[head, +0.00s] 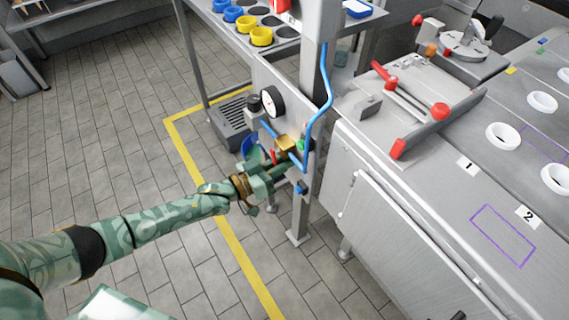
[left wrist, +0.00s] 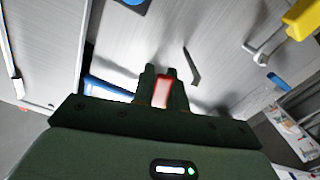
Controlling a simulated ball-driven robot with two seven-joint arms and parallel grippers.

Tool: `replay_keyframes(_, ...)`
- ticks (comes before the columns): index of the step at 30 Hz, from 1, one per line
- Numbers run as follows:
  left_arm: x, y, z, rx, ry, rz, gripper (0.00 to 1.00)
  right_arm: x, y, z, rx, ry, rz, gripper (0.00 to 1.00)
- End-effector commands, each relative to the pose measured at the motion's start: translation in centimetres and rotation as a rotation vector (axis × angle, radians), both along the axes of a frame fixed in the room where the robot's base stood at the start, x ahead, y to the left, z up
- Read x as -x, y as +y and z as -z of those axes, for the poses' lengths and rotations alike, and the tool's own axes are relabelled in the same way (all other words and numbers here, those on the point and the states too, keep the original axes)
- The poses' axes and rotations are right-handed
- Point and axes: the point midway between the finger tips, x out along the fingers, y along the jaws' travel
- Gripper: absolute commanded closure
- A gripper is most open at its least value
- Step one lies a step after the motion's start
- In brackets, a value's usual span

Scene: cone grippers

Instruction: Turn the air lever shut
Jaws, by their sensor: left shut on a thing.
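The air lever is a small red handle (head: 274,155) beside a brass-coloured valve (head: 285,143) on the grey panel of the post. Most of it is hidden by my left gripper (head: 284,163) in the head view. In the left wrist view the red handle (left wrist: 162,91) sits between the two fingertips of my left gripper (left wrist: 161,88), which is shut on it. The lever's exact angle is hard to tell. My right gripper is not in view.
A round gauge (head: 272,101) sits above the valve. A blue hose (head: 326,85) runs down the post close to my gripper. The steel bench (head: 385,215) stands to the right. A rack with yellow cups (head: 261,37) is behind. Tiled floor is open at left.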

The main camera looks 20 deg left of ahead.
Motion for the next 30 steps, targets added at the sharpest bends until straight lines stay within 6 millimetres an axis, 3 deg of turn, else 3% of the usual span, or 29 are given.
replay_keyframes(12,-0.54,0.89,0.45,-0.192,-0.142,0.000,1.00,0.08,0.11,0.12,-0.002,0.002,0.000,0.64)
replay_keyframes(30,-0.68,1.08,0.44,-0.236,-0.175,0.001,1.00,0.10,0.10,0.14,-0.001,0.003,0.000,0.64)
